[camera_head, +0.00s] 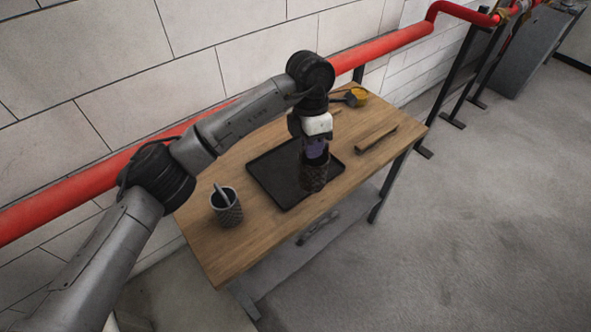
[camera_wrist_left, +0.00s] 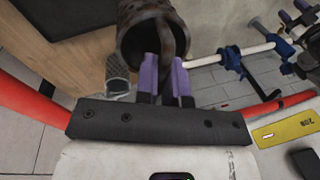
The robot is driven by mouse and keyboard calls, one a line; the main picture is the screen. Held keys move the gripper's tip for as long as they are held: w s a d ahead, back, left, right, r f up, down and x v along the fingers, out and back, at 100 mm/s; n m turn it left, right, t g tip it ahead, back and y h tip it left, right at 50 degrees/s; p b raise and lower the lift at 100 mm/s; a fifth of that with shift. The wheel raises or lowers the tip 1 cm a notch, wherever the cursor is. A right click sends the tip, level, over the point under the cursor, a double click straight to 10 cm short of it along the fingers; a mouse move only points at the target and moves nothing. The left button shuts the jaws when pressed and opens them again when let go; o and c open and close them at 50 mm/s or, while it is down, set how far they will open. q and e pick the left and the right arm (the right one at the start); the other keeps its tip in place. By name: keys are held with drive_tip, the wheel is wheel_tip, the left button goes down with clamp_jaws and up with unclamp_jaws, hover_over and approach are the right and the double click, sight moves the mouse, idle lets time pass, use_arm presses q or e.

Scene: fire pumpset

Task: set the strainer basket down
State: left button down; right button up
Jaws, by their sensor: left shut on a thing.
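My left gripper (camera_head: 315,150) points down over the table, its purple fingers shut on the dark mesh strainer basket (camera_head: 313,178). In the left wrist view the fingers (camera_wrist_left: 168,75) pinch a dark strip at the mouth of the basket (camera_wrist_left: 135,12). The basket is upright and overlaps the right part of the black tray (camera_head: 264,165). I cannot tell whether its bottom touches the tray. A second mesh basket (camera_head: 228,213), with a grey bar standing in it, stands on the table left of the tray. My right gripper is not in view.
The wooden table (camera_head: 243,250) has bare room at its front left. A wooden bar (camera_head: 376,138) lies right of the tray, and a yellow item (camera_head: 356,97) is at the far end. A red pipe (camera_head: 385,45) runs along the wall behind.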

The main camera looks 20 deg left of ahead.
use_arm(q)
drive_tip(key=w+d+f+n+t+b, duration=0.1)
drive_tip(key=w+d+n+t, duration=0.2)
drive_tip(key=n, duration=0.8)
drive_tip(key=w+d+f+n, duration=0.15)
drive_tip(key=w+n, duration=0.25)
drive_tip(key=n, duration=0.7)
drive_tip(key=s+a+f+b, duration=0.2)
drive_tip(key=a+f+b, duration=0.1)
drive_tip(key=a+f, duration=0.7)
drive_tip(key=shift+s+a, duration=0.25)
drive_tip(key=shift+s, duration=0.15)
drive_tip(key=shift+f, duration=0.15)
drive_tip(key=c, duration=1.7)
unclamp_jaws()
drive_tip(key=shift+f, duration=0.1)
drive_tip(key=o, duration=0.5)
